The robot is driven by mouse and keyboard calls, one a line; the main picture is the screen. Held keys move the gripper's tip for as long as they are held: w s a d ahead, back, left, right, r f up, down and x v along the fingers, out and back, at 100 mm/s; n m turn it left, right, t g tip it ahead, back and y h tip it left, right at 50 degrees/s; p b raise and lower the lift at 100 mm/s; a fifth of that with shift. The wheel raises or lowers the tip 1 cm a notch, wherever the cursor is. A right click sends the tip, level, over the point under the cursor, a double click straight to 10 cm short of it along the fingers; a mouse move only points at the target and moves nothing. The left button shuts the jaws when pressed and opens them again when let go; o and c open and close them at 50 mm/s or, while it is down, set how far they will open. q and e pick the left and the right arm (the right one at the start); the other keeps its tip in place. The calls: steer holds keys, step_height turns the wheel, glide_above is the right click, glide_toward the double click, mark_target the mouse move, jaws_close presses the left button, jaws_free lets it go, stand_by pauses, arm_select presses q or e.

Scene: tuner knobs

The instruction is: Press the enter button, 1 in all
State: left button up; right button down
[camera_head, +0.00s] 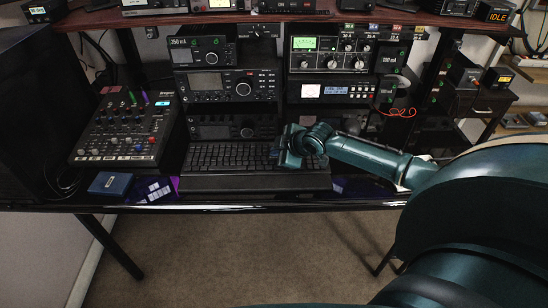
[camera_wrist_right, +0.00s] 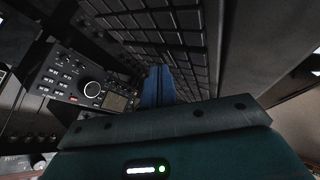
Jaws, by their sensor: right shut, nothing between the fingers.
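A black keyboard (camera_head: 225,157) lies on the desk in front of the stacked radios. My right gripper (camera_head: 289,157) is over the right end of the keyboard, its arm reaching in from the right. In the right wrist view the closed blue fingers (camera_wrist_right: 158,86) point at the dark keys (camera_wrist_right: 165,45), with nothing between them. Contact with a key cannot be told. The enter button cannot be picked out; key labels are too small, and the gripper hides some right-hand keys. My left gripper is not in view.
A mixer (camera_head: 125,128) with sliders and a small blue box (camera_head: 110,184) stand left of the keyboard. Radios with knobs and screens (camera_head: 225,84) rise behind it. The front desk edge (camera_head: 230,208) is narrow.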

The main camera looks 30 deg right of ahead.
stand_by(0.3)
steer(key=shift+f, duration=0.4)
steer(key=shift+r, duration=0.15)
stand_by(0.4)
steer(key=shift+r+p, duration=0.7)
steer(key=shift+p, duration=0.05)
step_height(320, 180, up, 5)
steer(key=p, duration=0.5)
stand_by(0.6)
